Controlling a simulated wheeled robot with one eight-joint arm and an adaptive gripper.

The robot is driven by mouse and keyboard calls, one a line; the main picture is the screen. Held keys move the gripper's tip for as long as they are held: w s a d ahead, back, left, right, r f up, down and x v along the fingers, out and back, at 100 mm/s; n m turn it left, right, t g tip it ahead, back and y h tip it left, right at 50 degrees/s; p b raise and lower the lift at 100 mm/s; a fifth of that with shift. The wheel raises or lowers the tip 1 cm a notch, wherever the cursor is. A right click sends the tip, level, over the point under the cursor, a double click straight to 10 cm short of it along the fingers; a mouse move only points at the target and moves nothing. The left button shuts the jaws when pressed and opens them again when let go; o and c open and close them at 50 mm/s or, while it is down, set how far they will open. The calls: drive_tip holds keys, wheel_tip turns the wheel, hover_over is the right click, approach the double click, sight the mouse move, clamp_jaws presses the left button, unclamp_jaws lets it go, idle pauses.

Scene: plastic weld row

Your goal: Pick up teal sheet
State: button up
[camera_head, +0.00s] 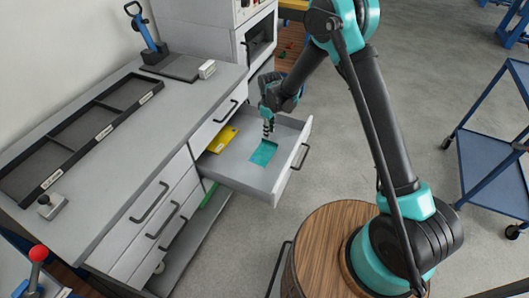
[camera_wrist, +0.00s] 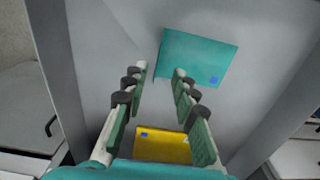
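The teal sheet (camera_head: 263,153) lies flat on the floor of the open drawer (camera_head: 235,173), toward its front. In the wrist view the teal sheet (camera_wrist: 198,55) lies ahead of the fingertips, with a small blue square at one corner. My gripper (camera_head: 268,126) is above the drawer, just over the sheet's back edge in the head view. In the wrist view my gripper (camera_wrist: 159,72) is open, with nothing between its fingers. A yellow sheet (camera_head: 222,139) lies in the drawer at the left; it also shows in the wrist view (camera_wrist: 162,147), partly behind the gripper.
The drawer walls stand close around the sheets. A grey counter (camera_head: 120,150) with a divided tray (camera_head: 110,107) and a blue-handled tool (camera_head: 148,45) is at the left. A blue cart (camera_head: 490,170) stands at the right. A green item (camera_head: 209,195) shows below the drawer.

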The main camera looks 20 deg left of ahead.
sight(263, 152)
drive_tip(key=shift+w+a+f, duration=0.1)
drive_tip(key=shift+f, duration=1.4)
drive_tip(key=shift+w+a+f, duration=0.1)
drive_tip(key=shift+f, duration=1.4)
drive_tip(key=shift+d, duration=0.1)
drive_tip(key=shift+c, duration=0.5)
clamp_jaws()
